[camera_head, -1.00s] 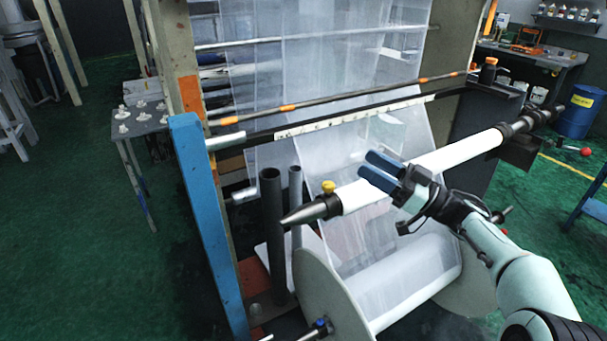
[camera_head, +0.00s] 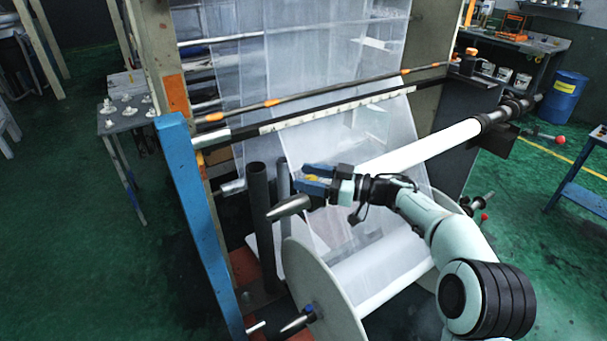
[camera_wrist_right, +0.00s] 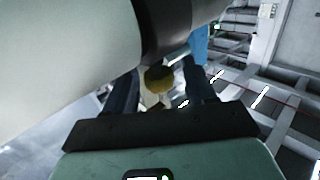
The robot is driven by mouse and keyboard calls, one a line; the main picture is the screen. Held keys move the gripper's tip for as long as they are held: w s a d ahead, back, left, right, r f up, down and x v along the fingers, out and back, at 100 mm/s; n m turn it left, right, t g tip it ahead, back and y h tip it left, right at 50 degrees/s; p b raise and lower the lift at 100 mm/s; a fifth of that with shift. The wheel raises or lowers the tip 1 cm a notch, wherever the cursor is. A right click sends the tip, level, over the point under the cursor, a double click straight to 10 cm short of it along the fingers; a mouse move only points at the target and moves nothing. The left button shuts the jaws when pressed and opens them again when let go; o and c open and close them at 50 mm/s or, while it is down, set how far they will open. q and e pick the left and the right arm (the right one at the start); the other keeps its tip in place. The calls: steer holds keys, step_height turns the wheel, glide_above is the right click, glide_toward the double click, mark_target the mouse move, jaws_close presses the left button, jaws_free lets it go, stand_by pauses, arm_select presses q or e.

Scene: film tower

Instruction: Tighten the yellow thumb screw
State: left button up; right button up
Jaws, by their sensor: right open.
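The yellow thumb screw (camera_wrist_right: 159,79) shows in the right wrist view as a round yellow knob beside the dark collar (camera_wrist_right: 178,25) of the shaft. It sits between the two dark fingers of my right gripper (camera_wrist_right: 160,92), with a gap visible on each side. In the head view my right gripper (camera_head: 304,178) is open at the shaft's near end, and its blue fingers mostly hide the screw. The shaft's tapered metal tip (camera_head: 288,207) pokes out below the fingers. A white core (camera_head: 425,146) covers the shaft behind. My left gripper is not in view.
A clear film roll with a pale end disc (camera_head: 318,285) lies below the shaft. A blue post (camera_head: 195,205) and dark upright tubes (camera_head: 260,200) stand left of the gripper. Film sheet (camera_head: 375,125) hangs behind.

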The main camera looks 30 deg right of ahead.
steer(key=shift+x, duration=0.85)
steer(key=c, duration=1)
steer(key=shift+r+h, duration=0.1)
steer(key=shift+h, duration=0.2)
